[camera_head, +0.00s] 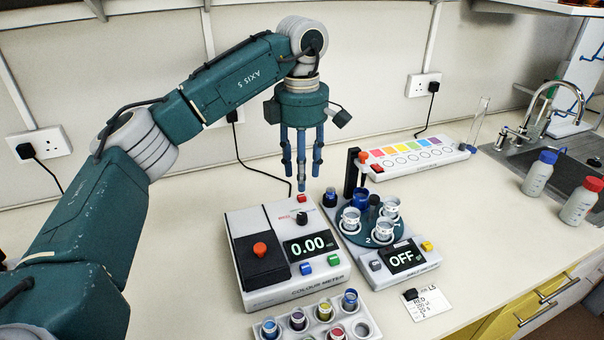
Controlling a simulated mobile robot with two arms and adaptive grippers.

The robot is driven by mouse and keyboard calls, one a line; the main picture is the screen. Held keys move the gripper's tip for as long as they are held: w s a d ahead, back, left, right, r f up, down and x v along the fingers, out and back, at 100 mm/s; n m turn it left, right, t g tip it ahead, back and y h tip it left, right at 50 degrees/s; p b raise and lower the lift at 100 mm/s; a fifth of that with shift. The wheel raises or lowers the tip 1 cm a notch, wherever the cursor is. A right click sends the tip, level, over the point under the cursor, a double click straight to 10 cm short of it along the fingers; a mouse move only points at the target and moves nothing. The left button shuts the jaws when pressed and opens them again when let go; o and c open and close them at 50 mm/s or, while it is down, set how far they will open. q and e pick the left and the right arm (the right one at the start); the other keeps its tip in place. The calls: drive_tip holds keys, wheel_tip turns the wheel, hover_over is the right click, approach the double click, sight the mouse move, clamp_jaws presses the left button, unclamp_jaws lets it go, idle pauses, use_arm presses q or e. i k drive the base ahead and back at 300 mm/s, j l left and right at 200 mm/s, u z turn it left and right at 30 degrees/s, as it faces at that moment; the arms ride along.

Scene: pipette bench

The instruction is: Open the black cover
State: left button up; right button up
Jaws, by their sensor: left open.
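The black cover (257,270) lies flat and closed on the left part of the white colour meter (285,291). It carries an orange-red knob (260,249). The meter's display reads 0.00. My left gripper (302,172) points down, open and empty, in the air behind and above the meter. It is apart from the cover, up and to the right of the knob. My right gripper is not in view.
A mixer (408,276) with a round teal carousel of cups and an OFF display stands right of the meter. A rack of colored vials (346,319) is in front. A color-chart device (412,158) sits behind. Two bottles (539,174) (580,202) stand by the sink. Counter at right front is mostly clear.

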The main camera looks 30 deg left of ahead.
sight(260, 252)
drive_tip(key=k+l, duration=0.5)
drive_tip(key=k, duration=0.2)
drive_tip(key=k+l, duration=0.5)
drive_tip(key=k, duration=0.15)
